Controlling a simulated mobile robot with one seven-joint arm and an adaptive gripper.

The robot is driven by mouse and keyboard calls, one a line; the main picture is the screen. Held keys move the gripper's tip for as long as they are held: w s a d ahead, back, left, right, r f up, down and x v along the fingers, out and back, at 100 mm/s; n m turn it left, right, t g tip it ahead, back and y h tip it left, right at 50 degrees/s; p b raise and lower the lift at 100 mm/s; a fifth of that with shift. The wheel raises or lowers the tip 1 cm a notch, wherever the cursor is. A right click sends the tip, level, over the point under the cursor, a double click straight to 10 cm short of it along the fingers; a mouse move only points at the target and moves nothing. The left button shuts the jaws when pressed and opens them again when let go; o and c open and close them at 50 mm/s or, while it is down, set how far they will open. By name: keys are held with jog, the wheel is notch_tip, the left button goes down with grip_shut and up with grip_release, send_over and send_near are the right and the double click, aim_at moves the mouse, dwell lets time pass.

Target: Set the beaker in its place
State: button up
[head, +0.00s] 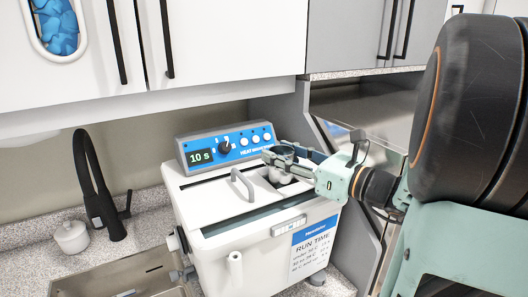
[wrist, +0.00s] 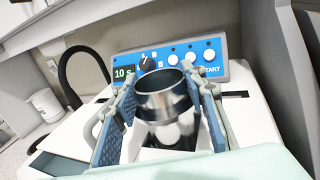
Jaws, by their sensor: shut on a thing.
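The beaker (wrist: 166,104) is a short, open-topped, dark glassy or metallic cylinder. In the wrist view it stands upright between the two blue-padded fingers of my gripper (wrist: 160,92), which is shut on it. In the head view my gripper (head: 284,153) reaches in from the right over the right part of the white bath's top. The bath (head: 262,250) has a blue control panel (head: 226,146) behind the beaker, with a display reading 10 s. Whitish shapes show just below the beaker; I cannot tell whether its base touches the bath.
A lid with a grey handle (head: 242,185) lies left of the beaker on the bath top. A black tap (head: 98,195), a sink (head: 125,281) and a small white jar (head: 71,237) are at the left. White cupboards (head: 215,45) hang above. A grey side panel stands close at the right.

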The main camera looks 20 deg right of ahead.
jog(key=shift+f+b, duration=0.65)
jog(key=shift+f, duration=0.45)
jog(key=o, duration=1.3)
jog(key=shift+f, duration=0.15)
send_over(327, 201)
